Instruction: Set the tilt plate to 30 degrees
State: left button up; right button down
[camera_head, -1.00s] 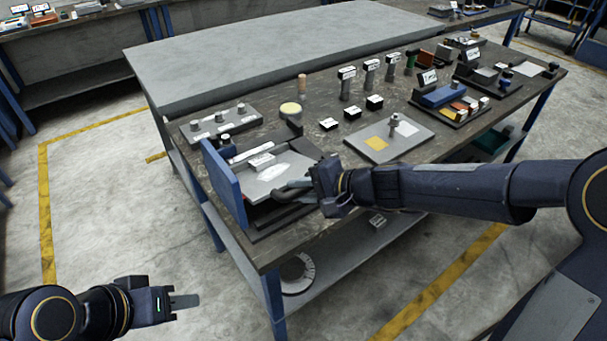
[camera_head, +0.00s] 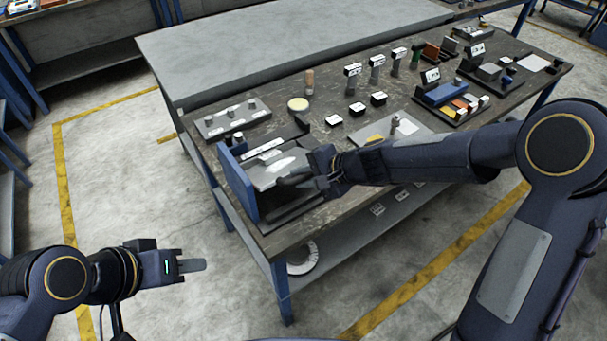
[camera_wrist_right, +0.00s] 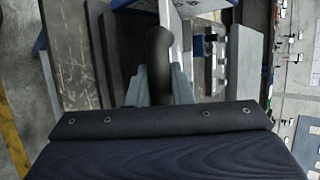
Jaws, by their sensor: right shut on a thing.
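The tilt plate (camera_head: 276,168) is a light grey plate with white labels, on a dark base (camera_head: 292,214) with a blue side panel (camera_head: 239,184) at the near left of the workbench. It looks tilted; its exact angle cannot be read. My right gripper (camera_head: 308,178) is at the plate's right edge, shut on the dark handle (camera_head: 290,181). In the right wrist view the dark handle (camera_wrist_right: 160,62) stands between the fingers of the gripper (camera_wrist_right: 160,88). My left gripper (camera_head: 192,266) hangs over the floor away from the bench; its finger gap is not clear.
Floor at the left is clear.

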jog(key=shift+w+r, duration=0.1)
jog(key=c, duration=1.3)
grip_release()
jog(key=v, duration=0.7)
jog(key=shift+d+r, duration=0.2)
jog(key=shift+d, duration=0.1)
jog(key=s+d+r+n+h, duration=0.1)
jog(key=s+d+r+n, duration=0.4)
jog(key=s+d, duration=0.4)
jog(key=s+d+f+n+h, duration=0.1)
jog(key=s+d+h, duration=0.1)
jog(key=s, duration=0.5)
jog(key=s+d+n+t+h, duration=0.1)
jog(key=s+d+h, duration=0.1)
jog(key=s+d, duration=0.3)
jog(key=s, duration=0.3)
jog(key=shift+s+d+f+h, duration=0.3)
jog(key=shift+f, duration=0.05)
